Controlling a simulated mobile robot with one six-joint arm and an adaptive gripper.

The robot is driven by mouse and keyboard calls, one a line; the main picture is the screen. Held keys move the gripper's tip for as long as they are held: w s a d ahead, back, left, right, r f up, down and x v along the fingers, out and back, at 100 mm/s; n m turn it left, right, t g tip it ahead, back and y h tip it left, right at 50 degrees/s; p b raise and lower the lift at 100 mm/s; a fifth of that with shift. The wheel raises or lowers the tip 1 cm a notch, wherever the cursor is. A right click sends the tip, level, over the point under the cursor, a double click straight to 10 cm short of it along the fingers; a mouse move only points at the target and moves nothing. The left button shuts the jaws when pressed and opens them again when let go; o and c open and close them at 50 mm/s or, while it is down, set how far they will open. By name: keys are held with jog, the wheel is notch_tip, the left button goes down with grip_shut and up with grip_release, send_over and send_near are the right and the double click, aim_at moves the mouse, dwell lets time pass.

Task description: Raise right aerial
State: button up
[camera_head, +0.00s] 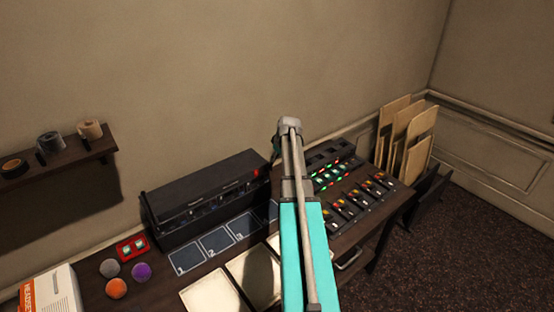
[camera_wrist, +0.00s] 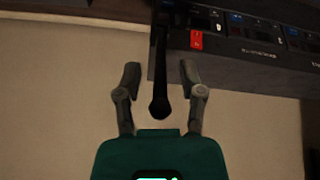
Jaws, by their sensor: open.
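A slim black aerial (camera_wrist: 159,85) with a rounded end runs along the end of the black radio-like unit (camera_wrist: 240,62) in the wrist view. My gripper (camera_wrist: 160,76) is open, with one finger on each side of the aerial and a visible gap to both. Whether the aerial lies at the same depth as the fingertips I cannot tell. In the head view, the black unit (camera_head: 208,192) stands at the back of the desk against the wall. My arm reaches to its right end and hides most of the gripper and the aerial there.
Right of my arm is a mixing panel (camera_head: 350,203) with lit buttons and sliders. Numbered dark pads (camera_head: 217,241), pale sheets (camera_head: 212,297), coloured knobs (camera_head: 141,271) and a red switch box (camera_head: 132,247) lie in front. A wall shelf (camera_head: 55,163) hangs at left.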

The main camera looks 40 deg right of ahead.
dwell(0.3)
grip_shut()
